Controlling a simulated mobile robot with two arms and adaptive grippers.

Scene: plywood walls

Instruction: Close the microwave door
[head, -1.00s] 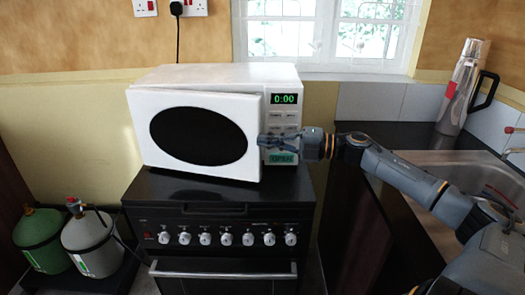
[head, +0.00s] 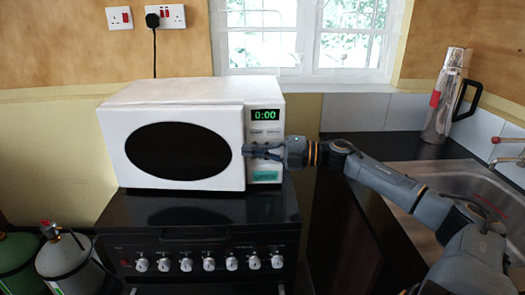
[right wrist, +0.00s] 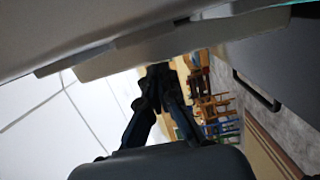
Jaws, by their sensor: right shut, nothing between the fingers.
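The white microwave (head: 185,92) stands on top of the black cooker, with a green 0:00 on its display. Its white door (head: 115,145) with a dark oval window lies flush or nearly flush with the front; a tiny gap cannot be ruled out. My right gripper (head: 247,151) is shut and empty, with its tips at the right edge of the door, in front of the control panel. In the right wrist view the fingers (right wrist: 158,75) reach up to a pale edge close above them. My left gripper is not in view.
The black cooker (head: 200,212) has a row of knobs on its front. A dark counter with a sink (head: 465,185) and a steel flask (head: 444,100) is at the right. Gas cylinders (head: 65,262) stand at the lower left. A plugged cable hangs on the wall behind.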

